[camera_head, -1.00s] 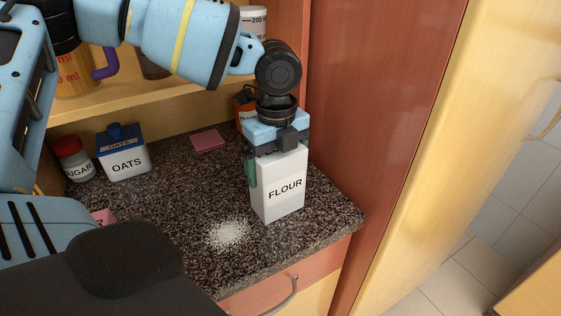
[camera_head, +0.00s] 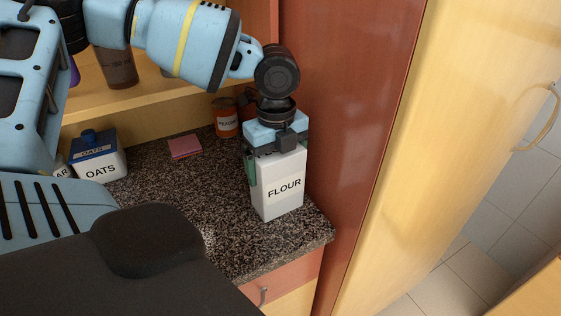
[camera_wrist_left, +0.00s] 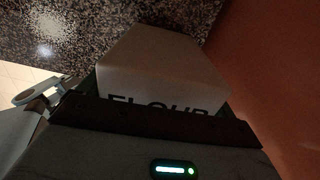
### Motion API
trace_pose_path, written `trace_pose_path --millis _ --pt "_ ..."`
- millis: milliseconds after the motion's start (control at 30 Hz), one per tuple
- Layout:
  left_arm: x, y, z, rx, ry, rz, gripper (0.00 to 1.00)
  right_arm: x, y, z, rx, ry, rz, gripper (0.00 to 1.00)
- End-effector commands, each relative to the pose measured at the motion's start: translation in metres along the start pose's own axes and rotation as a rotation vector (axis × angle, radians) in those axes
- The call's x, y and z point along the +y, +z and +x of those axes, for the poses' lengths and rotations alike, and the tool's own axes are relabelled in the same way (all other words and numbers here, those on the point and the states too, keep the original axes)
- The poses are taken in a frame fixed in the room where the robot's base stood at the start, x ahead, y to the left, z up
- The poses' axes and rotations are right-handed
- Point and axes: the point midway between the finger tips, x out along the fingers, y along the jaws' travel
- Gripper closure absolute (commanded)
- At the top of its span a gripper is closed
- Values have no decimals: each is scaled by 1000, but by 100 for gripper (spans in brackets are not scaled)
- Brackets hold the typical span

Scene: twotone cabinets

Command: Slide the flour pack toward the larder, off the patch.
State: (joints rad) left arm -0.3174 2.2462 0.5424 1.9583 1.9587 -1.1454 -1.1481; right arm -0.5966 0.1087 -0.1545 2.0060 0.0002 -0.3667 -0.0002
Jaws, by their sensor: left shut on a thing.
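The white flour pack (camera_head: 280,185) stands upright on the speckled dark counter, near its right end. My left gripper (camera_head: 277,140) is above it, pointing down, shut on its top. The wrist view shows the pack (camera_wrist_left: 165,65) between the fingers, its lettering partly cut off. The white powdery patch (camera_head: 208,238) lies on the counter left of the pack, apart from it and mostly hidden behind a dark part in front. A pale patch (camera_wrist_left: 42,22) also shows in the wrist view. The larder (camera_head: 350,110), a tall red-sided cabinet, rises just right of the pack. My right gripper is not in view.
An oats box (camera_head: 100,160) stands at the left back of the counter. A pink pad (camera_head: 185,147) lies near the back, with an orange can (camera_head: 226,118) beyond it.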

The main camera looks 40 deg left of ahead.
Motion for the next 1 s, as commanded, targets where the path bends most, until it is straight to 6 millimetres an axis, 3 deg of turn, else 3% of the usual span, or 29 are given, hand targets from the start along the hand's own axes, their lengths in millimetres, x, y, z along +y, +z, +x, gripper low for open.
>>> trace_pose_path --millis 500,533,600,833,1000 --pt "2 1 -1 0 -3 -2 67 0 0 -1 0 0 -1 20" --pt "2 1 -1 0 -3 -2 5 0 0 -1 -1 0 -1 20" --pt "2 1 -1 0 -2 -2 0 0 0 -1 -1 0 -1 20" --pt "2 1 -2 0 -2 -3 0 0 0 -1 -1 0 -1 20" --pt "2 1 -20 -1 -5 -4 0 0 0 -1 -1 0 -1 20"
